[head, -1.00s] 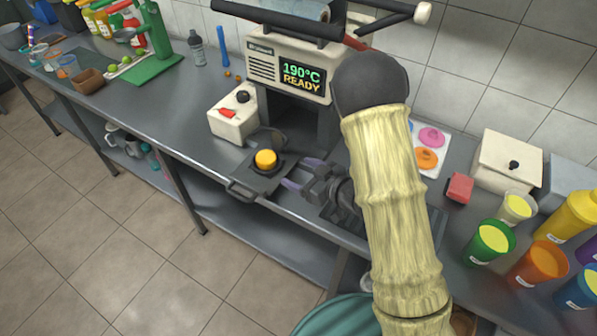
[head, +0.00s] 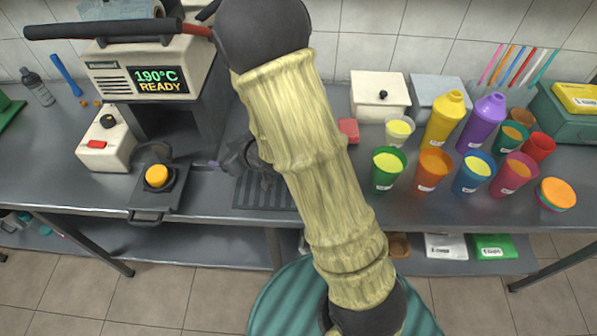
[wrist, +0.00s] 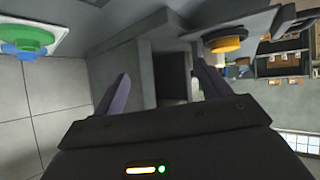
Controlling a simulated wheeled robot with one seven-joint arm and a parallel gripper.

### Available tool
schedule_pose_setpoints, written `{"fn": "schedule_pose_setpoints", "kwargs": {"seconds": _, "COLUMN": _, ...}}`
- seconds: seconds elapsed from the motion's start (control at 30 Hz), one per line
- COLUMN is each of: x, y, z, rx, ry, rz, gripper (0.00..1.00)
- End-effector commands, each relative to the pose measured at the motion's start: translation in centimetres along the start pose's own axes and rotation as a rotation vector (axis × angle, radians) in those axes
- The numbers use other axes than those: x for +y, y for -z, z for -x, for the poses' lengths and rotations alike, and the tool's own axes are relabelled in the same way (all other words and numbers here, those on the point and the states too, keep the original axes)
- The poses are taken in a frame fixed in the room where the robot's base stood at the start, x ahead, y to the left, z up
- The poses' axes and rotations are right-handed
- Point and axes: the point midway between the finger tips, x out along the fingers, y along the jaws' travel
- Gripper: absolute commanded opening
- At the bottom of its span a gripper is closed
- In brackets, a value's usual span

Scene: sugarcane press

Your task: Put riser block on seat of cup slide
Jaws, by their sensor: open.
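An orange round piece (head: 156,176), which looks like the riser block, sits on the dark square seat of the cup slide (head: 150,215). The slide sticks out at the counter's front with its handle toward me. The wrist view also shows the orange piece (wrist: 226,44), at upper right, outside the fingers. My gripper (head: 215,163) is to the right of the slide and apart from it, partly hidden by my own arm. In the wrist view my gripper (wrist: 163,87) is open, with nothing between its purple fingers.
The press (head: 150,75) reads 190°C READY. A white switch box (head: 107,147) stands left of the slide. A drain grate (head: 262,192) lies right of it. A small red block (head: 348,130), white lidded box (head: 379,97), several cups and bottles fill the right side.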

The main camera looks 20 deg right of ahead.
Motion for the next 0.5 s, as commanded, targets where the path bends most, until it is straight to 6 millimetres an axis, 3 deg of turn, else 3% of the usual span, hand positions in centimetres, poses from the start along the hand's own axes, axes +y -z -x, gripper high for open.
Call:
{"fn": "schedule_pose_setpoints", "kwargs": {"seconds": 0.1, "x": 2.8, "y": -0.7, "z": 2.8, "rx": -0.121, "ry": -0.113, "rz": -0.067, "gripper": 0.76}}
{"fn": "schedule_pose_setpoints", "kwargs": {"seconds": 0.23, "x": 4.8, "y": -2.1, "z": 6.3, "rx": -0.262, "ry": -0.209, "rz": -0.157, "gripper": 0.76}}
{"fn": "schedule_pose_setpoints", "kwargs": {"seconds": 0.37, "x": 5.4, "y": -3.6, "z": 10.2, "rx": -0.402, "ry": -0.276, "rz": -0.268, "gripper": 0.76}}
{"fn": "schedule_pose_setpoints", "kwargs": {"seconds": 0.5, "x": 4.7, "y": -5.2, "z": 14.8, "rx": -0.547, "ry": -0.314, "rz": -0.398, "gripper": 0.76}}
